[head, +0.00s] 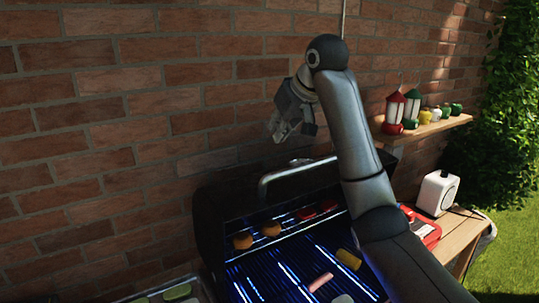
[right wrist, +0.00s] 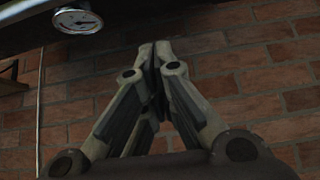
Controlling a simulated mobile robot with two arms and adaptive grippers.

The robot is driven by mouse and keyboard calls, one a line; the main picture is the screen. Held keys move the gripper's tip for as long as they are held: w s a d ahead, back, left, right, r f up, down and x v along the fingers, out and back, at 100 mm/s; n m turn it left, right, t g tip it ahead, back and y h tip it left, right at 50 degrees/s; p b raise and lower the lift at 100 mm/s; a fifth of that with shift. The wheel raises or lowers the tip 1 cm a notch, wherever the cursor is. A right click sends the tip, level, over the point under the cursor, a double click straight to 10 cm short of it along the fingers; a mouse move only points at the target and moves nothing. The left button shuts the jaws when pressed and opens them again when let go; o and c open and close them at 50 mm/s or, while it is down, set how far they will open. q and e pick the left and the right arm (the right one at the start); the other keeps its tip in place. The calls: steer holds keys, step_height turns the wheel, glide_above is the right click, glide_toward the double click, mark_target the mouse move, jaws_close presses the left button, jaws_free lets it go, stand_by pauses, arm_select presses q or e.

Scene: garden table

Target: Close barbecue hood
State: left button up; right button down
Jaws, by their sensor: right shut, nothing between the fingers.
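The black barbecue hood (head: 215,210) stands open at the back of the grill, against the brick wall. Its silver handle (head: 265,184) runs along the upper front of the hood. My right gripper (head: 279,136) is shut and empty, in the air above the handle and apart from it. In the right wrist view the fingers of my right gripper (right wrist: 153,50) meet at the tips with the brick wall behind. A round temperature gauge (right wrist: 78,21) shows at the top left there, on a dark surface. My right arm hides part of the grill's right side. My left gripper is not in view.
Food lies on the grill grates (head: 265,275), including a yellow corn piece (head: 349,259) and a pink sausage (head: 320,282). A wooden shelf (head: 425,131) with lanterns and small jars is on the wall at right. A white box-shaped device (head: 437,193) and a red item stand on the side table.

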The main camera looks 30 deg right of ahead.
steer(key=p+x, duration=0.4)
steer(key=x, duration=0.3)
steer(key=shift+f, duration=0.4)
steer(key=s, duration=0.1)
steer(key=s+f+p, duration=0.1)
steer(key=s, duration=0.1)
steer(key=shift+d+f, duration=0.1)
steer(key=shift+s, duration=0.3)
steer(key=shift+f, duration=0.25)
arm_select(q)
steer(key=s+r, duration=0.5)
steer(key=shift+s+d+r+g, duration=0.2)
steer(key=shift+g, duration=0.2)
arm_select(e)
steer(key=shift+s, duration=0.1)
